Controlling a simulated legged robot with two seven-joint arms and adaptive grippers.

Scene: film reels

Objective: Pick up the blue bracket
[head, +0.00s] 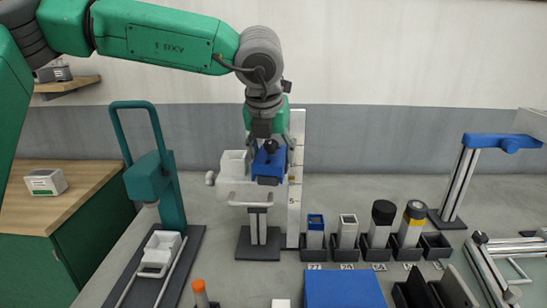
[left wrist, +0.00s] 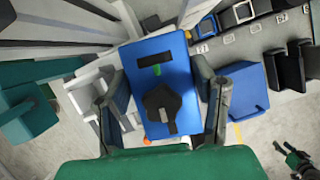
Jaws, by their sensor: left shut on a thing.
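The blue bracket (head: 268,163) is in my left gripper (head: 267,150), in front of an upright white scale. In the left wrist view the bracket (left wrist: 177,73) is a flat blue plate with a dark slot and a black knob, between the two fingers of my left gripper (left wrist: 168,105). The fingers are shut on its sides. It is close to a white fixture (head: 233,163) on a grey stand; I cannot tell if they touch. A small green and black part, seemingly my right gripper (left wrist: 297,160), shows at the left wrist view's lower right; its jaws are unclear.
A teal press-like frame (head: 152,175) stands at left. Black holders with several blocks and cylinders (head: 380,222) line the right, behind a blue box (head: 343,290). A blue-armed stand (head: 500,142) is at far right. A wooden-topped cabinet (head: 85,185) is at far left.

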